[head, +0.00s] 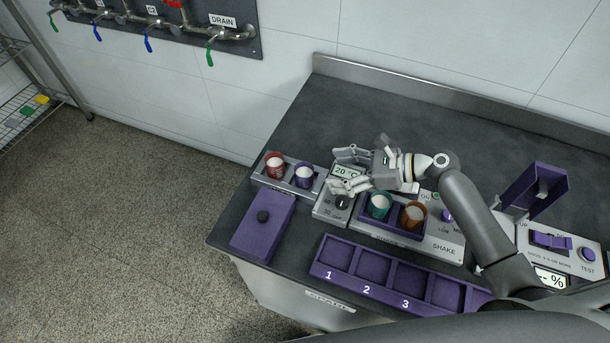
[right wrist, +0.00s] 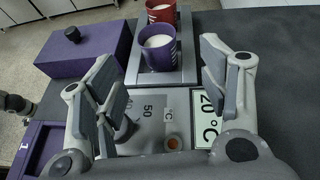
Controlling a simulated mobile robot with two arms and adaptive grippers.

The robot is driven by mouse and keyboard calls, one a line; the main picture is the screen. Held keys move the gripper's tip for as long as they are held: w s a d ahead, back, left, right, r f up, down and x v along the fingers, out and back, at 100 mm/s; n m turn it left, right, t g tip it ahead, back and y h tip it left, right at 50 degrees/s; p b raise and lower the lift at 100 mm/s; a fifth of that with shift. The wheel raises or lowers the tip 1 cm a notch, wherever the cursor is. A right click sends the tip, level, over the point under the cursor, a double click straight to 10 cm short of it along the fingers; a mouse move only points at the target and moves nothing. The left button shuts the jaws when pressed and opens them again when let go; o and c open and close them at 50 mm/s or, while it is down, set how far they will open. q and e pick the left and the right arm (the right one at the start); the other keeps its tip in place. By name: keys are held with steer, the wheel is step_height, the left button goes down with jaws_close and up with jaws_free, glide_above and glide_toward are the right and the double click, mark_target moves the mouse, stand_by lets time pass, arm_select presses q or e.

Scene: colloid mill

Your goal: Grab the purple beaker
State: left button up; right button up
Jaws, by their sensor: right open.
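The purple beaker (head: 304,177) stands upright in a grey holder, to the right of a red beaker (head: 275,165). Both hold something white. My right gripper (head: 338,170) is open and empty, just right of the purple beaker, with its fingers pointing toward it. In the right wrist view the purple beaker (right wrist: 159,47) is ahead of the two spread fingers (right wrist: 160,85), between them and apart from them. The red beaker (right wrist: 160,14) is right behind it.
A temperature unit (head: 342,205) with a 20 °C display lies below my right gripper. A teal beaker (head: 379,206) and an orange beaker (head: 413,214) stand in the shaker. A purple box (head: 262,226) with a black knob and a numbered purple tray (head: 365,285) are nearer the front.

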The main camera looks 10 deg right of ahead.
mark_target(296, 170)
steer(key=x, duration=0.3)
steer(key=shift+r, duration=0.15)
steer(key=shift+w+a+p, duration=0.15)
steer(key=shift+a+p, duration=0.15)
steer(key=shift+a, duration=0.1)
steer(key=x, duration=0.2)
steer(key=p+x, duration=0.1)
steer(key=shift+a+r, duration=0.15)
steer(key=shift+a, duration=0.2)
steer(key=shift+w+a+f, duration=0.25)
steer(key=shift+a, duration=0.1)
steer(key=shift+d, duration=0.1)
steer(key=shift+c, duration=1.2)
steer(key=c, duration=0.9)
steer(key=shift+r, duration=0.1)
